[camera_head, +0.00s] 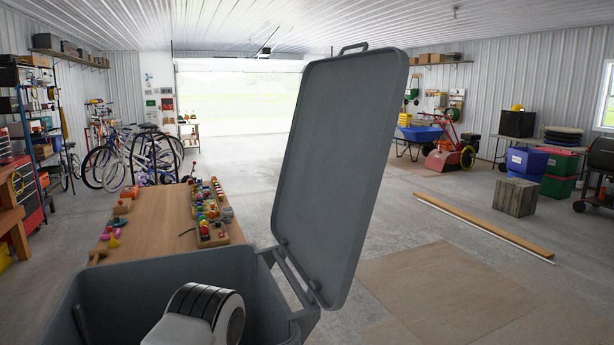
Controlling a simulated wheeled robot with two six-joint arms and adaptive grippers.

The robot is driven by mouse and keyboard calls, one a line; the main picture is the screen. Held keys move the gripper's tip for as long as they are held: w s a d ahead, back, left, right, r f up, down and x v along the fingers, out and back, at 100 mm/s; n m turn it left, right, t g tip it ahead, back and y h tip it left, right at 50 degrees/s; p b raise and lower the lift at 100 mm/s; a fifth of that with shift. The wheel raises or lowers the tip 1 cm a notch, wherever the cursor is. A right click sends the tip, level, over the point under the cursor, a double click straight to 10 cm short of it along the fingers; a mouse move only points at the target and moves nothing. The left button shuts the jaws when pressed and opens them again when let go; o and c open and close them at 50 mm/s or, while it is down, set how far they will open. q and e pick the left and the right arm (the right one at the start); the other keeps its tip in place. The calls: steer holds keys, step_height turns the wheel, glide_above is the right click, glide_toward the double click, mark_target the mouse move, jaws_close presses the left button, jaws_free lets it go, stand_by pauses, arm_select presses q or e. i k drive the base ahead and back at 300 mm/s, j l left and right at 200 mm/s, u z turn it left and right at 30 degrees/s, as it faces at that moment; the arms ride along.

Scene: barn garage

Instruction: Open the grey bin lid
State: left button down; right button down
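The grey bin (150,275) stands close in front of me at the bottom of the head view, with its top open. Its grey lid (345,165) is raised, standing steeply up and leaning slightly at the bin's right side, on hinge arms. A handle (353,47) sticks up from the lid's top edge. A white and grey part of my arm shows at the bottom, in front of the bin's opening, and hides part of the inside. Neither gripper's fingers show. I cannot tell what is in the bin.
A wooden table (160,222) with several small colourful toys stands just behind the bin. A flat brown board (455,288) lies on the floor at right, with a long plank (485,224) beyond it. Bicycles (130,155) stand at back left. The middle floor is clear.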

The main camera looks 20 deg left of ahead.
mark_target(348, 106)
steer(key=i+l+u, duration=0.4)
steer(key=l+u, duration=0.2)
steer(key=i+l+u, duration=0.25)
steer(key=l, duration=0.15)
steer(key=l+u, duration=0.3)
